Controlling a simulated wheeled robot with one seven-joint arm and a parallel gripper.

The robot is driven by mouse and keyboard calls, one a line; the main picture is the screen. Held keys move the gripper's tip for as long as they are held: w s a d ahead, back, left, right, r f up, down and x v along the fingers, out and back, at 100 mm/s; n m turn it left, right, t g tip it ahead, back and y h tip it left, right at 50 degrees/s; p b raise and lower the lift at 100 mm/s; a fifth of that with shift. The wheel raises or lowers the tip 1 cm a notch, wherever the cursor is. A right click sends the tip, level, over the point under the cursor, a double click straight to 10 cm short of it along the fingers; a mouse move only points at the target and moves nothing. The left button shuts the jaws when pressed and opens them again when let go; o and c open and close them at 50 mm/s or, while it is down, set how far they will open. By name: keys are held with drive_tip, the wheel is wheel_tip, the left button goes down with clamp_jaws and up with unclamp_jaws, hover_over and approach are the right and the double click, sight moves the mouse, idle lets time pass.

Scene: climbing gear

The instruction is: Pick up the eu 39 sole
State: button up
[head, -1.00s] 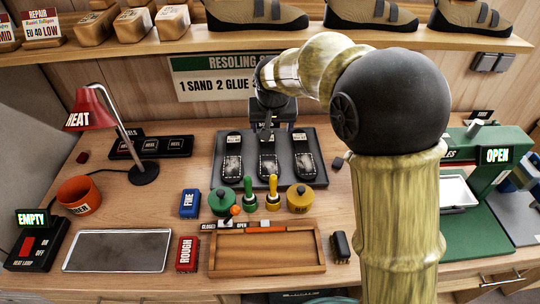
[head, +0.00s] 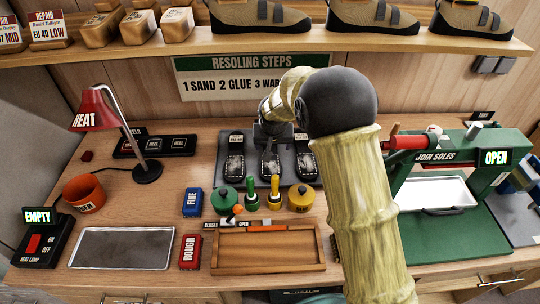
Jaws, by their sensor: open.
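Three dark soles lie side by side on a grey board: a left sole (head: 236,158), a middle sole (head: 270,163) and a right sole (head: 304,158). Each has a small pale label at its top end, too small to read, so I cannot tell which is EU 39. My gripper (head: 270,146) is open and points down over the upper part of the middle sole. It hides that sole's label. I cannot tell whether the fingers touch the sole.
Green and yellow pots (head: 226,201) and bottles stand in front of the board, with a wooden tray (head: 268,270) nearer. A red heat lamp (head: 94,110) stands left. A green join-soles press (head: 440,160) reading OPEN stands right.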

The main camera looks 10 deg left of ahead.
drive_tip(key=shift+s+a+p+x, duration=0.1)
drive_tip(key=shift+a+p+x, duration=0.1)
drive_tip(key=shift+x, duration=0.65)
drive_tip(key=shift+s+a+p+x, duration=0.1)
drive_tip(key=shift+p+x, duration=0.15)
drive_tip(key=shift+x, duration=0.6)
drive_tip(key=shift+a+p+x, duration=0.1)
drive_tip(key=shift+p+x, duration=0.1)
drive_tip(key=shift+x, duration=0.7)
drive_tip(key=c, duration=1.2)
drive_tip(key=shift+r, duration=0.1)
wheel_tip(320, 180, up, 4)
drive_tip(key=shift+d+f+b, duration=0.15)
drive_tip(key=shift+f+b, duration=0.1)
drive_tip(key=shift+b, duration=0.35)
drive_tip(key=d+b, duration=0.1)
drive_tip(key=d, duration=0.8)
drive_tip(key=d+b, duration=0.1)
drive_tip(key=d, duration=0.7)
drive_tip(key=shift+s+d+f+b, duration=0.1)
drive_tip(key=shift+s+d+b, duration=0.2)
drive_tip(key=shift+d, duration=0.1)
